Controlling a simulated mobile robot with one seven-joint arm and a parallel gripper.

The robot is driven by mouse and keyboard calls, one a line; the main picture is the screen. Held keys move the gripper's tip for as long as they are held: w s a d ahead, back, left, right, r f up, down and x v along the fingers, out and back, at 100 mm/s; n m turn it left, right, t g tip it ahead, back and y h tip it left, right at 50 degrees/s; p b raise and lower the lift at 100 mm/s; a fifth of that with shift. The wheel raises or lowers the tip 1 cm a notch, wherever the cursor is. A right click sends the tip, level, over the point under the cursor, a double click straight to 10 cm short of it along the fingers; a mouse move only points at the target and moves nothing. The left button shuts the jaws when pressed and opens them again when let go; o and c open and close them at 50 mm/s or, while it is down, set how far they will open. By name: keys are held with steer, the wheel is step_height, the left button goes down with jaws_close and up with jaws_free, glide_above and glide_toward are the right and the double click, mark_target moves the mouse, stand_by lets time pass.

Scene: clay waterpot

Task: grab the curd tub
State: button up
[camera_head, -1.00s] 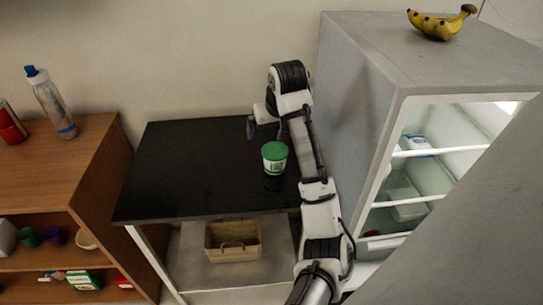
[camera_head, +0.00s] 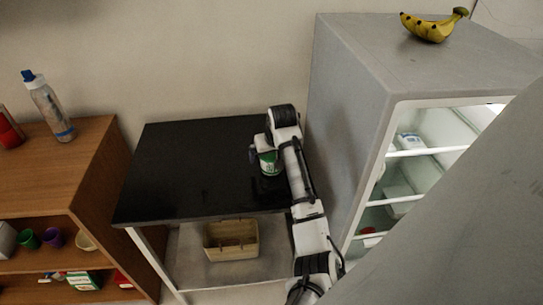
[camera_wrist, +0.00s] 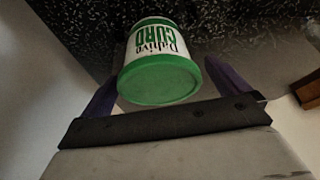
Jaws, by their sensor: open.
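The curd tub is white with green print and a green lid. It stands on the black table (camera_head: 190,175) in the head view, where my wrist and arm partly cover the tub (camera_head: 269,167). In the wrist view the tub (camera_wrist: 160,62) is close, with its green lid facing the camera. My gripper (camera_wrist: 165,85) is open, with one purple finger on each side of the tub. Small gaps seem to show between fingers and tub; I cannot tell whether either touches. In the head view my gripper (camera_head: 256,160) is at the tub, mostly hidden by my wrist.
A grey fridge (camera_head: 350,90) with an open front stands right of the table, with bananas (camera_head: 432,27) on top. A wooden shelf (camera_head: 70,165) holding a bottle (camera_head: 48,107) stands left. A basket (camera_head: 231,240) sits below the table. The table's left part is clear.

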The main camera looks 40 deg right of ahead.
steer(key=shift+w+f, duration=0.2)
steer(key=shift+f, duration=0.3)
steer(key=shift+d+r, duration=0.1)
steer(key=c, duration=1.3)
